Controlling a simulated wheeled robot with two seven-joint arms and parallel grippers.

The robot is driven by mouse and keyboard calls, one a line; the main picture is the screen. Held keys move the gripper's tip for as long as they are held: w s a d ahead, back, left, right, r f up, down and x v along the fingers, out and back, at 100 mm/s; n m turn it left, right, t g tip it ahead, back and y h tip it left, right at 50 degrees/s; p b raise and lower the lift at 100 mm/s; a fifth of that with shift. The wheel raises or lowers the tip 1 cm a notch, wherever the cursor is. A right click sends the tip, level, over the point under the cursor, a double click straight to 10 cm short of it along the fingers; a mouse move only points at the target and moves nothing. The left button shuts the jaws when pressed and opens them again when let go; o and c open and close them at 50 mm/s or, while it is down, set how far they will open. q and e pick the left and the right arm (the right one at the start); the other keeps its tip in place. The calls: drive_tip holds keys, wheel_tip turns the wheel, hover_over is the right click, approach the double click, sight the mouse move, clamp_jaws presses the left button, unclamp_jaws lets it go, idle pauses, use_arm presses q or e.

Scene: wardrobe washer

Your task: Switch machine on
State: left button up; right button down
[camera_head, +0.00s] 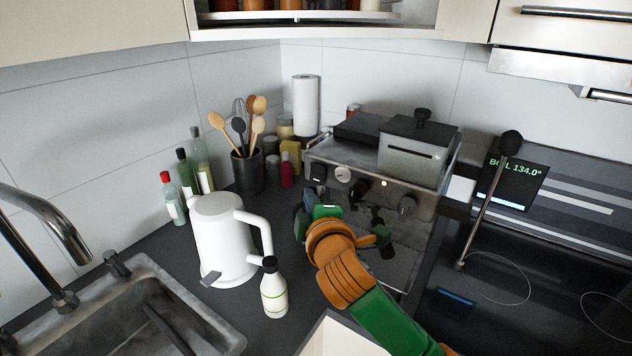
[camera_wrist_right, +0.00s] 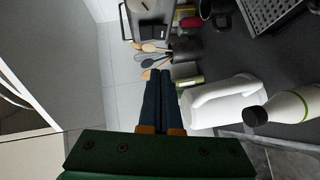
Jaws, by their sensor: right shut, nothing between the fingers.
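The coffee machine (camera_head: 400,230) is a metal box at the back of the counter. My right gripper (camera_head: 301,222) is in front of the machine's left part, below the switch. In the right wrist view its dark fingers (camera_wrist_right: 160,92) are together and empty, and the machine's panel with the dark switch (camera_wrist_right: 153,32) shows beyond them. They look apart from the switch. My left gripper is out of view.
A white kettle (camera_head: 222,240) and a white bottle (camera_head: 273,288) stand left of my right arm. A utensil pot (camera_head: 247,172) and several bottles stand behind. The sink (camera_head: 150,285) is at left, the dark hob (camera_head: 530,290) at right.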

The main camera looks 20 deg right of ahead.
sight(313, 178)
drive_tip(key=w+d, duration=0.1)
drive_tip(key=w, duration=0.1)
drive_tip(key=w+d+f+p, duration=0.1)
drive_tip(key=w, duration=0.1)
drive_tip(key=w+d+f+p, duration=0.1)
drive_tip(key=w, duration=0.2)
drive_tip(key=shift+d, duration=0.4)
